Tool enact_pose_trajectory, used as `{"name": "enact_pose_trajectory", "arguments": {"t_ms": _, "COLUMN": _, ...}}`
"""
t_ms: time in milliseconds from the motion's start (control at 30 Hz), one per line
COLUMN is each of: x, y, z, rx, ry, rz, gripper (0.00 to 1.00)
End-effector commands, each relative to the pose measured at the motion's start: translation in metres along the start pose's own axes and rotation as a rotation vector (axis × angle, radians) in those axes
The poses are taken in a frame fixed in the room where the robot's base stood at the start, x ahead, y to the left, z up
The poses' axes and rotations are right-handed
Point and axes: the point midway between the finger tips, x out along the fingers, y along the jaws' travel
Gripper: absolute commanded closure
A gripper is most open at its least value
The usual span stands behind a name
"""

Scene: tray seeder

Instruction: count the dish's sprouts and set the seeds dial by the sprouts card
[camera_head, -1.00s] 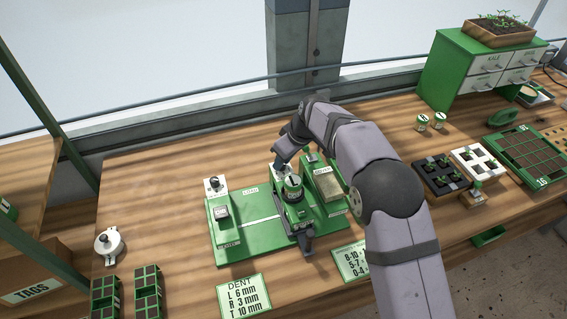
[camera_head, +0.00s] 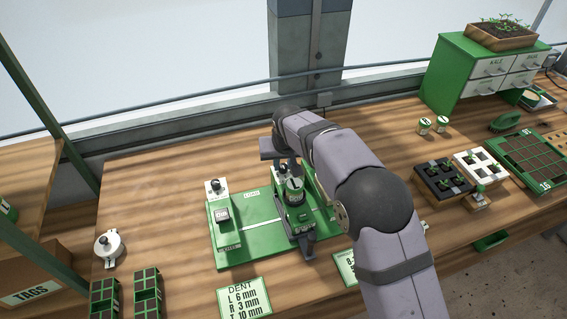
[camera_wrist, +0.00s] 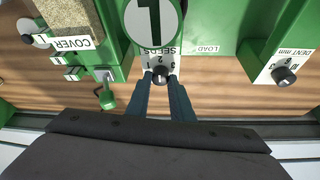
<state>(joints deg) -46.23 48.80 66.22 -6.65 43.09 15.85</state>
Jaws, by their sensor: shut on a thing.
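My gripper (camera_wrist: 165,98) is shut on the dark knob of the seeds dial (camera_wrist: 160,77) in the wrist view. The dial's white plate reads SEEDS with numbers, upside down there; the fingers hide part of it, and I cannot tell the setting. In the head view my gripper (camera_head: 282,165) is over this dial at the back of the green seeder (camera_head: 238,258). The sprouts card (camera_head: 345,268) lies at the front, mostly hidden by my arm; only the start of its lines shows. A pale round dish (camera_head: 538,98) sits at the far right; its sprouts are too small to count.
The dent dial (camera_wrist: 284,75) is right in the wrist view, the cover box (camera_wrist: 72,20) left. The DENT card (camera_head: 244,297) lies in front of the seeder. Seedling trays (camera_head: 440,180) and green drawers (camera_head: 470,70) stand right.

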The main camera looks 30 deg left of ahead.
Motion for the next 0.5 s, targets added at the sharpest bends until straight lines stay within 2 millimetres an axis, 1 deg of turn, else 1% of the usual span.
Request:
{"name": "enact_pose_trajectory", "arguments": {"t_ms": 433, "x": -0.0006, "y": -0.0002, "z": -0.0004, "rx": 0.011, "ry": 0.000, "rz": 0.004, "gripper": 1.00}}
{"name": "enact_pose_trajectory", "arguments": {"t_ms": 467, "x": -0.0006, "y": -0.0002, "z": -0.0004, "rx": 0.011, "ry": 0.000, "rz": 0.004, "gripper": 0.75}}
{"name": "enact_pose_trajectory", "arguments": {"t_ms": 500, "x": -0.0006, "y": -0.0002, "z": -0.0003, "rx": 0.011, "ry": 0.000, "rz": 0.004, "gripper": 0.65}}
